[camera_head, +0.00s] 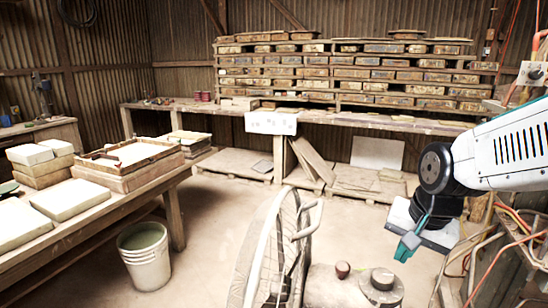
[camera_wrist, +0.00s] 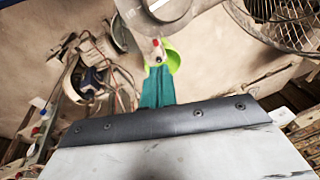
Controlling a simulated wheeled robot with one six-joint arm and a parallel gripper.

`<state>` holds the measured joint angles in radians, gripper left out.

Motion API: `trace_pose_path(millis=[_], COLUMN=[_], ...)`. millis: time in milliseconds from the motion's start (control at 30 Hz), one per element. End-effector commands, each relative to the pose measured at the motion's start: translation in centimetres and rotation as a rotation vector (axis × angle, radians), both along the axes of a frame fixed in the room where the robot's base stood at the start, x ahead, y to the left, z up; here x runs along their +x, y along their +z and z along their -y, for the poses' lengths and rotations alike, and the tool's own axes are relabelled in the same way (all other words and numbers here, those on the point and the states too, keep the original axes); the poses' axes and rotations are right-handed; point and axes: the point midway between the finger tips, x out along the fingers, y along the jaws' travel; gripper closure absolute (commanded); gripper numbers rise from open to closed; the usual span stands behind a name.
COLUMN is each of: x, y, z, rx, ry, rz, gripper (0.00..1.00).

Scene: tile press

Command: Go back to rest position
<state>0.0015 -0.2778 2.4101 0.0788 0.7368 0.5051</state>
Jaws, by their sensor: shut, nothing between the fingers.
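My gripper (camera_head: 406,248) hangs at the right of the head view, with its teal fingers pointing down and to the left. The fingers also show in the wrist view (camera_wrist: 156,88), close together with nothing held between them. The gripper is in the air, above and to the right of a low round metal piece (camera_head: 381,282), and apart from it. A pale plate with a dark screwed edge fills the lower wrist view and hides what lies behind it.
A wire-caged fan (camera_head: 270,262) stands at front centre. A table (camera_head: 115,205) with pale slabs (camera_head: 68,198) and a wooden frame (camera_head: 128,158) is at left, beside a white bucket (camera_head: 146,270). Stacked tiles (camera_head: 350,72) line the back. Cables and hoses (camera_head: 505,245) hang at right.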

Motion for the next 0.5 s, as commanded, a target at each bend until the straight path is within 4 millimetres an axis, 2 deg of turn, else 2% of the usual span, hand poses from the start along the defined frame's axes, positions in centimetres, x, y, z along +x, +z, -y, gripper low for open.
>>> trace_pose_path(millis=[33,200,500], x=[-0.9,-3.9,-9.0], y=[1.4,4.8,8.8], z=[0.1,0.3,0.8], rx=[-0.018,-0.093,-0.232], ry=[0.047,0.217,0.461], rz=[0.032,0.108,0.214], gripper=[1.0,1.0,1.0])
